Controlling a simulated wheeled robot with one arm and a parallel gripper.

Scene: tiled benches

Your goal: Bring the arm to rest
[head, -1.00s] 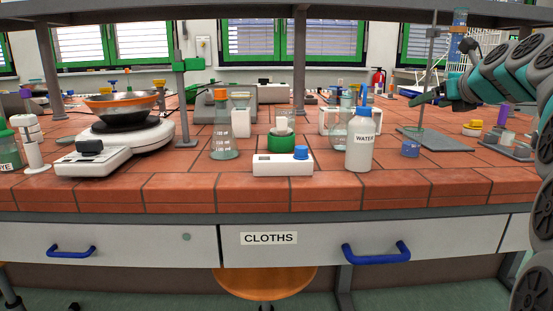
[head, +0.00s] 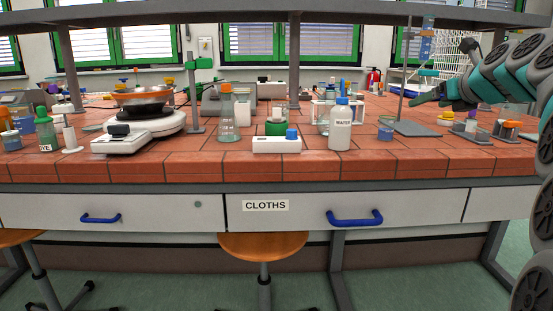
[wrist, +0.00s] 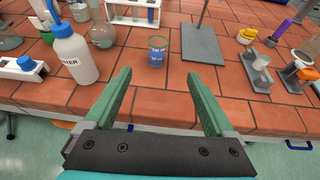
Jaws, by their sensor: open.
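My gripper (wrist: 160,105) is open and empty in the wrist view. Its two green fingers stand wide apart above the front edge of the tiled bench (wrist: 150,108). A small blue-labelled beaker (wrist: 157,52) stands on the tiles beyond the fingertips, apart from them. In the head view my arm comes in from the right, with the green gripper (head: 430,97) held above the right part of the bench. The arm is bent and touches nothing that I can see.
A white bottle marked WATER (head: 340,128), a hotplate (head: 150,128) with a bowl, a flask (head: 227,120) and a retort stand (head: 415,127) stand on the bench. A drawer marked CLOTHS (head: 300,214) is shut. Stools (head: 262,245) stand below.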

